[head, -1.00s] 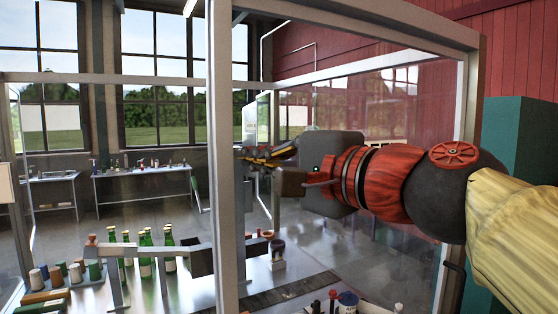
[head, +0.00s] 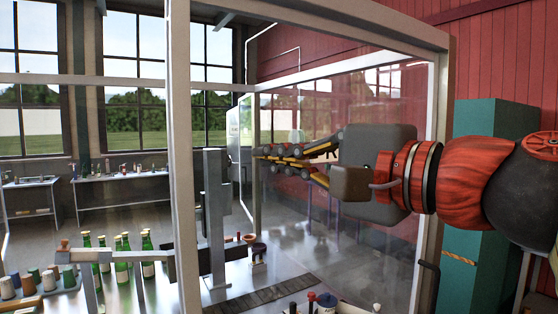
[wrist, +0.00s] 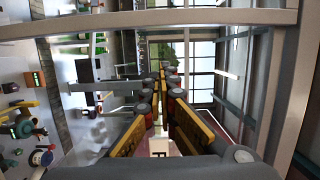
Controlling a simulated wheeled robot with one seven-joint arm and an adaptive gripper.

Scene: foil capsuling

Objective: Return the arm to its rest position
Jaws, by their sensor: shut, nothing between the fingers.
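My gripper (head: 262,158) is raised in the right half of the head view, pointing left. Its yellow-and-grey fingers are shut and nothing shows between them. My arm (head: 455,190), in a red sleeve, reaches in from the right edge. In the wrist view, the fingers of my gripper (wrist: 163,75) run up the middle and come together at the far end. The gripper touches nothing that I can see.
A glass enclosure with a metal post (head: 182,130) stands before me. Inside are green bottles (head: 122,262), several capsule stacks (head: 28,284), a grey upright machine (head: 216,215) and a dark conveyor strip (head: 262,301). A teal column (head: 480,250) stands at the right.

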